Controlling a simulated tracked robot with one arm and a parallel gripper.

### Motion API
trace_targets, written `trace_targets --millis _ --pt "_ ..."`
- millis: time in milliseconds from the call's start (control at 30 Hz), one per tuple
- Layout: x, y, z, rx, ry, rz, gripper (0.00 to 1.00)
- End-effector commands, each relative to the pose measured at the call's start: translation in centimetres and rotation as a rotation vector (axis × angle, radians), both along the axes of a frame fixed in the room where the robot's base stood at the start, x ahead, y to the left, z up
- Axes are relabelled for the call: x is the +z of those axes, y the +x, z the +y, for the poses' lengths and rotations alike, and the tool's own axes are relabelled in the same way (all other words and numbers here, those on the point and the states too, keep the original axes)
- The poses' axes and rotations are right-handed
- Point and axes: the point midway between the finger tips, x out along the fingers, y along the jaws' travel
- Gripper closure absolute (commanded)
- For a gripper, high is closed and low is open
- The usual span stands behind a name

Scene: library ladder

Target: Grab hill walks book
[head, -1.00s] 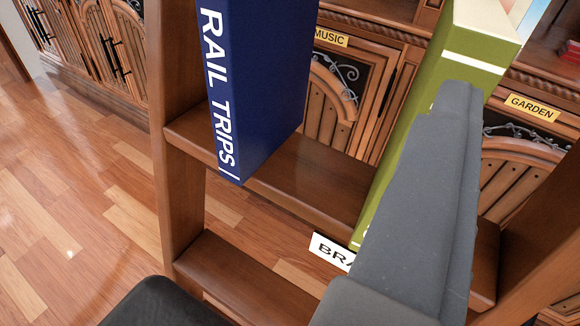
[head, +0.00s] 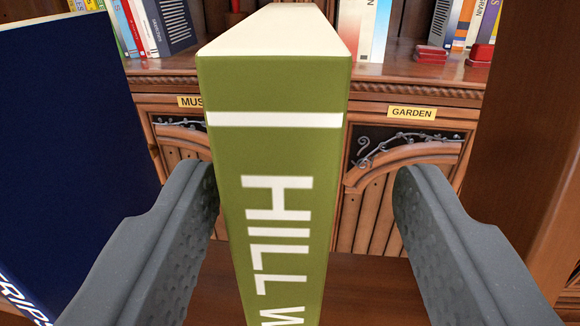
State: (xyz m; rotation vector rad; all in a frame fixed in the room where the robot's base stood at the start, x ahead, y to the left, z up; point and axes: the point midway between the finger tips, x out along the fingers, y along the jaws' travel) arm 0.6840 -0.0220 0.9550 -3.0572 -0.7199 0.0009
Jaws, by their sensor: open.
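The hill walks book (head: 275,150) is a green book with a white band and white spine letters reading "HILL W". It stands upright in the middle of the head view, spine towards me, and its lower part runs out of the picture. My gripper (head: 308,190) is open, with one grey finger on each side of the book. The left finger is close to the spine's left edge; whether it touches cannot be told. A clear gap shows between the book and the right finger.
The dark blue rail trips book (head: 75,150) stands to the left, close to my left finger. A wooden ladder upright (head: 525,120) rises at the right. The brown ladder step (head: 375,290) shows below. Behind are cabinets with a GARDEN label (head: 411,112) and shelves of books.

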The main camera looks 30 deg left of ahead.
Motion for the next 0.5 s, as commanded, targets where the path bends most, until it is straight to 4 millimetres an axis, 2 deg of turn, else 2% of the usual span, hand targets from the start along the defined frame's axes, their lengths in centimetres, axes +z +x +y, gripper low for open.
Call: trace_targets --millis 300,500 --pt "-0.4 3.1 2.4 0.004 -0.001 -0.004 0.49" --pt "-0.4 4.0 2.9 0.002 -0.001 0.000 0.49"
